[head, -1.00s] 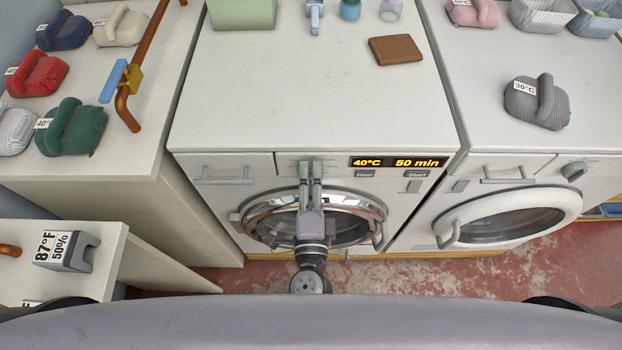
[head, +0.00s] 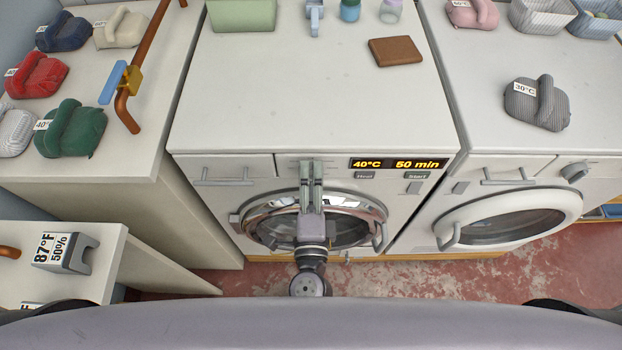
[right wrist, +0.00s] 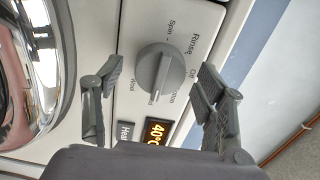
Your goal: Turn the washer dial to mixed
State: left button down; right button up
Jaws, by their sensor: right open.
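The washer (head: 250,100) stands in the middle of the head view, with its round door (head: 345,235) below the panel. Its grey round dial (right wrist: 158,72) with a raised grip bar shows in the right wrist view. Spin, Rinse and Off labels are readable around it; other labels are partly covered, and I cannot read a mixed label. My right gripper (head: 311,168) is at the panel and hides the dial in the head view. In the right wrist view its open fingers stand on either side of the dial, with visible gaps. My left gripper is not in view.
The lit display (head: 398,163) reads 40°C and 50 min. A second machine (head: 510,215) with a white door ring stands at right. A brown block (head: 396,50) lies on the washer top. Folded cloths lie on the left counter (head: 120,130).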

jog(key=s, duration=1.2)
dwell(0.4)
